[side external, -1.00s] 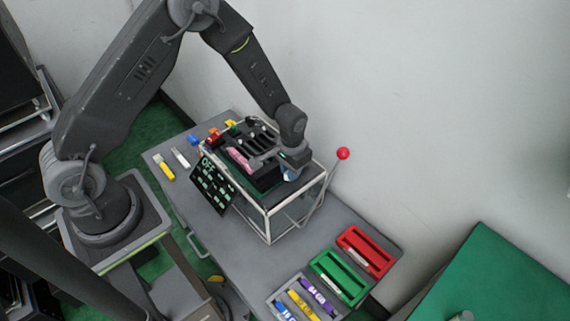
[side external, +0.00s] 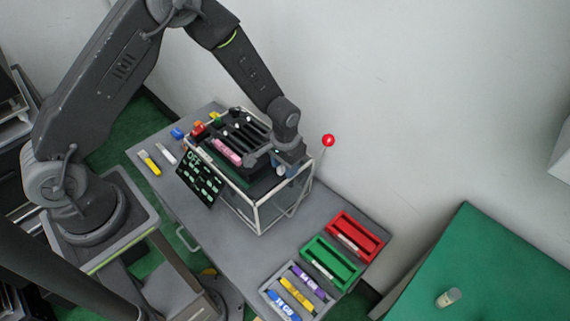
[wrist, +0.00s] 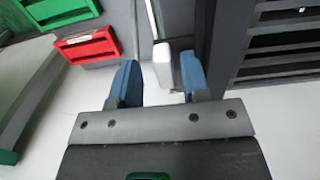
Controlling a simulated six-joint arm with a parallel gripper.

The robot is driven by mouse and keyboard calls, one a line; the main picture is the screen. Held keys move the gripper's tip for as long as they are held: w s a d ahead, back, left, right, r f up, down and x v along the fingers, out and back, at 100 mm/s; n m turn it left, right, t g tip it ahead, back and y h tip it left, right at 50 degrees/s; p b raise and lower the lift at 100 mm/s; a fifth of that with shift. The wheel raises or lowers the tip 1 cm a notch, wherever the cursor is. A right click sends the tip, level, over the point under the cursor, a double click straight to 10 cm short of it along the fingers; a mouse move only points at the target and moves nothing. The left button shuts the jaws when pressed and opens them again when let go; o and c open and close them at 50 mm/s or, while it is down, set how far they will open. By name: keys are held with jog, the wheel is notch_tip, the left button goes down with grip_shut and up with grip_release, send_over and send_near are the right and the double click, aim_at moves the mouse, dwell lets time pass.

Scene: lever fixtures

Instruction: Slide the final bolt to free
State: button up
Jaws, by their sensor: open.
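The black slotted fixture (side external: 243,133) sits on top of a white-framed box, with small pale knobs along its slots. Part of its slots also shows at the upper right of the wrist view (wrist: 285,42). My gripper (side external: 284,171) is at the fixture's right end, pointing down. In the wrist view its two blue fingers (wrist: 158,70) are apart. A white block (wrist: 163,66) shows between them, close to the right finger; I cannot tell if they touch. I cannot tell which knob belongs to the final bolt.
A red-ball lever (side external: 328,141) rises at the box's right. Red (side external: 377,228) and green (side external: 350,271) trays and a marker tray (side external: 272,297) stand on the table's right.

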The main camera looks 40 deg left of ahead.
notch_tip(320, 180, up, 14)
dwell(0.5)
jog(key=s+a+r+t, duration=0.2)
jog(key=s+r, duration=0.7)
jog(key=s, duration=0.1)
jog(key=s+a+r+t, duration=0.3)
jog(key=s+r, duration=0.6)
jog(key=s, duration=0.2)
jog(key=shift+r+t, duration=0.2)
jog(key=shift+t, duration=0.1)
